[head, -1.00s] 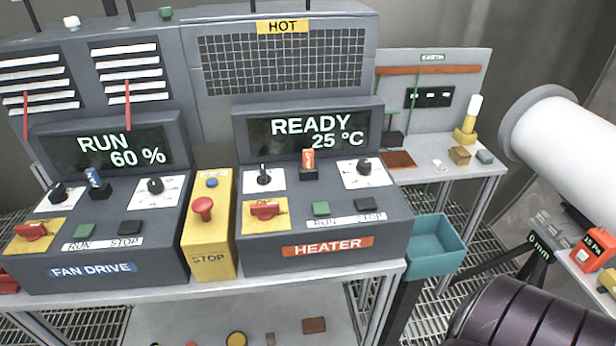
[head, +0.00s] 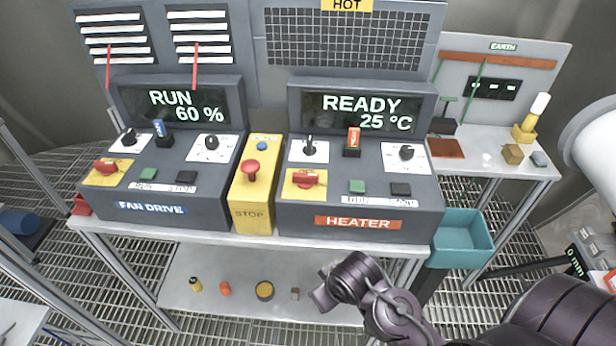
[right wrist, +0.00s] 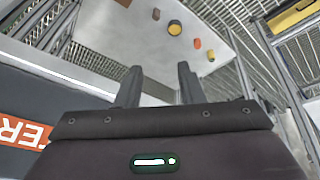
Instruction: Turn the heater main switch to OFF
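The heater box (head: 357,205) has a red rotary main switch (head: 306,179) on a yellow plate at its front left. The red handle lies roughly level across the plate. The heater display (head: 361,113) reads READY 25 °C. My right gripper (head: 318,297) is below and in front of the heater box, near the bench's front edge, and apart from the switch. In the right wrist view its two fingers (right wrist: 160,84) stand apart with nothing between them. The orange HEATER label (right wrist: 24,132) shows at the left there. My left gripper is not in view.
The fan drive box (head: 160,200) with a similar red switch stands left, showing RUN 60 %. A yellow STOP box (head: 256,190) stands between the boxes. A teal bin (head: 462,240) hangs at the right. Small items lie on the lower shelf (head: 240,275).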

